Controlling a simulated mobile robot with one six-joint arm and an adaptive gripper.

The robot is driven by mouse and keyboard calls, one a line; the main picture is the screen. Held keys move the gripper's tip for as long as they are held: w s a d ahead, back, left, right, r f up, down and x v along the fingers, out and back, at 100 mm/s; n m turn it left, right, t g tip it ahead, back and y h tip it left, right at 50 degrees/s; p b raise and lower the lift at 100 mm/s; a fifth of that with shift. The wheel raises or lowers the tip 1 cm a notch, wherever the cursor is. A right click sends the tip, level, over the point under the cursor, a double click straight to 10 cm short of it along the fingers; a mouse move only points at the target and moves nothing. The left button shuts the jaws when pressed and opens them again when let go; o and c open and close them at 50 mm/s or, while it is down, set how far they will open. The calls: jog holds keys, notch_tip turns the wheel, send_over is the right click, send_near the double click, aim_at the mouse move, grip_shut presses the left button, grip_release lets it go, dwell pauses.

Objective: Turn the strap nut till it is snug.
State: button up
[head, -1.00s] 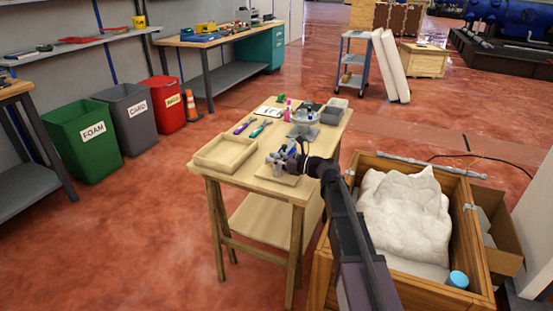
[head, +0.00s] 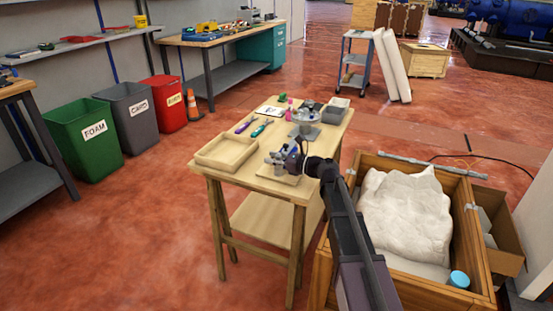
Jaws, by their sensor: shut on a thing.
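A small wooden work table (head: 222,173) stands in the middle of the head view. A grey metal fixture (head: 272,160) with a blue part sits on a pale board (head: 280,178) at the table's near right corner. My gripper (head: 286,158) reaches in from the right, low at this fixture. It is shut at the fixture, apparently on the strap nut. The nut itself is too small and too hidden by my gripper to make out. I cannot see how tight it is.
An empty wooden tray (head: 226,152) lies left of the fixture. Behind are pens or tools (head: 260,129), a round metal device (head: 305,121) and a grey bin (head: 336,108). A wooden crate with white padding (head: 322,268) stands close on the right. Open floor lies left of the table.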

jog(key=w+v, duration=0.2)
jog(key=v, duration=1.4)
jog(key=shift+d, duration=0.55)
dwell(1.3)
dwell(0.4)
jog(key=shift+d, duration=0.1)
jog(key=v, duration=1.1)
jog(key=shift+s+d, duration=0.15)
jog(key=shift+d, duration=0.2)
jog(key=shift+r, duration=0.2)
